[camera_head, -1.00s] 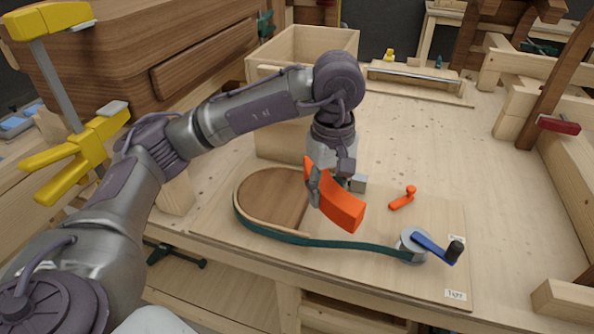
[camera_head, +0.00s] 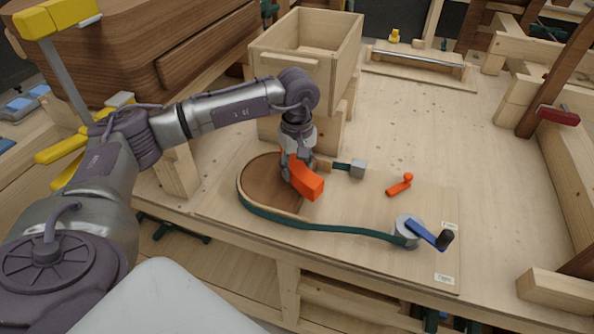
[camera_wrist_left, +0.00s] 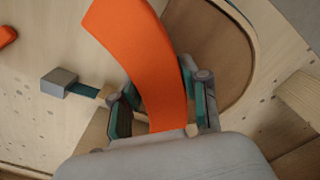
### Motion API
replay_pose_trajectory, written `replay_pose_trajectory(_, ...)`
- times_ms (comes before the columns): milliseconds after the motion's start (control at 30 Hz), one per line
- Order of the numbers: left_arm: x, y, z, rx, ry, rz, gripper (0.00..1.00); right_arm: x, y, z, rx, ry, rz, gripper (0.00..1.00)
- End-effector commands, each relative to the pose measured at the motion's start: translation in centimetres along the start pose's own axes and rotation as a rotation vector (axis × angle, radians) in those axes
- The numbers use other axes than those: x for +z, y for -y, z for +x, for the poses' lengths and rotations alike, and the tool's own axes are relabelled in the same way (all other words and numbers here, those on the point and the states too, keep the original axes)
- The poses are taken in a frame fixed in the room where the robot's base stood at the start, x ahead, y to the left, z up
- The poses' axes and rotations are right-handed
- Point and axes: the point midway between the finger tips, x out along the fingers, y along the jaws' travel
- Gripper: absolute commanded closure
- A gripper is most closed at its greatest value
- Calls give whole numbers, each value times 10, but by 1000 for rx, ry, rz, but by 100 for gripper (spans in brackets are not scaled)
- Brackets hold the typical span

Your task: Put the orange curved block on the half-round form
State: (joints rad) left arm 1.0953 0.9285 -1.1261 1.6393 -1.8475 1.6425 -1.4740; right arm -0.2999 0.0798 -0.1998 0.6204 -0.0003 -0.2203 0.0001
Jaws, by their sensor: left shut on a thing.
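The orange curved block (camera_head: 306,180) is held by my left gripper (camera_head: 291,172), which is shut on it. In the left wrist view the block (camera_wrist_left: 140,50) stands out between the two finger pads of the gripper (camera_wrist_left: 160,108). The half-round form (camera_head: 264,183) is a brown wooden shape on the board, with a pale rim and a green strap around its curve. The block is over or beside the form's right part; I cannot tell if they touch. The form (camera_wrist_left: 205,45) also shows in the left wrist view, partly hidden by the block. My right gripper is not in view.
A blue-handled strap winder (camera_head: 408,229) sits at the board's front right. A small orange lever (camera_head: 400,185) and a grey block on a green strip (camera_head: 357,169) lie right of the form. An open wooden box (camera_head: 295,65) stands behind. The table's right middle is clear.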

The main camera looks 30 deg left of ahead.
Motion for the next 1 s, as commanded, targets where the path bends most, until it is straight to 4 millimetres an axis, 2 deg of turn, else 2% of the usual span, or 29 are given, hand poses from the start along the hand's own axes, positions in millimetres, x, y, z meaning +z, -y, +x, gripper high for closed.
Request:
replay_pose_trajectory(33,1,1,5,-4,2,1,95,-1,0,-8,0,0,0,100)
replay_pose_trajectory(200,0,0,23,0,0,0,95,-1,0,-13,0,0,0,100)
replay_pose_trajectory(567,1,0,29,1,0,0,95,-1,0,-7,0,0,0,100)
replay_pose_trajectory(600,1,0,28,1,0,0,52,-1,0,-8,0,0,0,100)
replay_pose_trajectory(700,1,0,28,0,0,0,35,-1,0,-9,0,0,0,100)
replay_pose_trajectory(733,1,0,28,0,0,0,30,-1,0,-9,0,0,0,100)
replay_pose_trajectory(1000,1,0,28,0,0,0,30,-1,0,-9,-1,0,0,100)
